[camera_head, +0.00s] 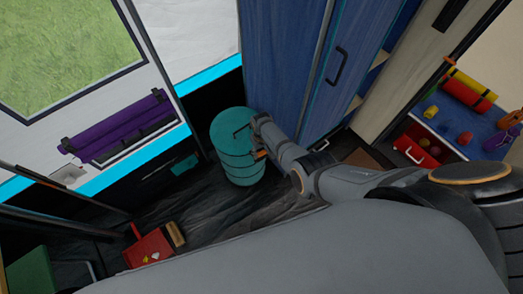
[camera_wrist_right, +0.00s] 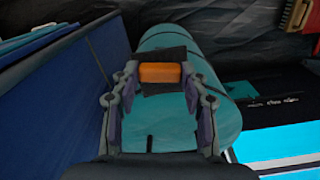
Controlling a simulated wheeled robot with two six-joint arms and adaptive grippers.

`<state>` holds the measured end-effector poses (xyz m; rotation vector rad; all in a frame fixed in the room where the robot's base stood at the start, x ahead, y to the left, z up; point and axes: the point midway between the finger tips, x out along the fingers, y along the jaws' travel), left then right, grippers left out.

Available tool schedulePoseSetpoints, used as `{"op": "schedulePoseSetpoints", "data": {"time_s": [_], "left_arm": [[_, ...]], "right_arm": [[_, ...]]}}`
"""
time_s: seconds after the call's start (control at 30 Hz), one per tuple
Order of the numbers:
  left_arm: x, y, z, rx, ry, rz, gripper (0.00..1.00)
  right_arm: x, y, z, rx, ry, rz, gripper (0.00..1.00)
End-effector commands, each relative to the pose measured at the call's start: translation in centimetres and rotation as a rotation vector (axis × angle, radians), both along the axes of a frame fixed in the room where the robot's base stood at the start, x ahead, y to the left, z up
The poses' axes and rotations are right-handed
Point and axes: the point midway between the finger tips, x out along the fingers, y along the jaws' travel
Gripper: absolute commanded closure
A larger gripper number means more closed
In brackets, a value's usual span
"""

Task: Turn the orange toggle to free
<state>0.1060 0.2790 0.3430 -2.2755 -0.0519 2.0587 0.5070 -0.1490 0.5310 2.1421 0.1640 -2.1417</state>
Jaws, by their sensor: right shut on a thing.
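The orange toggle (camera_wrist_right: 160,72) sits on a black plate on a teal cylinder (camera_wrist_right: 160,120) with dark bands. In the head view the teal cylinder (camera_head: 233,135) stands on the dark floor, next to blue cabinet doors. My right gripper (camera_wrist_right: 161,76) has one finger on each side of the toggle and is shut on it. In the head view my right gripper (camera_head: 257,138) is against the cylinder's right side, and the toggle is mostly hidden by it. My left gripper is in neither view.
Tall blue cabinet doors (camera_head: 275,50) stand right beside my right gripper. An open red drawer (camera_head: 418,143) is at the right.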

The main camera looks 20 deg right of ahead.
Motion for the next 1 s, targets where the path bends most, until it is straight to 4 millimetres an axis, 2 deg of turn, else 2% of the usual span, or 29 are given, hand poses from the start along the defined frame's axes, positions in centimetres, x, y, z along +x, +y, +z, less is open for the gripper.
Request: {"op": "schedulePoseSetpoints", "data": {"time_s": [0.4,0.97,1.0], "left_arm": [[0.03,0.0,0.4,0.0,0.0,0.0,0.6],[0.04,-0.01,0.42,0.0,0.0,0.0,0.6],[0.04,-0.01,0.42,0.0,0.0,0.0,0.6]], "right_arm": [[-0.05,0.0,-0.02,0.0,0.001,0.184,0.87],[-0.02,0.0,-0.03,0.0,0.0,0.213,0.87],[-0.02,0.0,-0.03,0.0,0.0,0.213,0.53]]}}
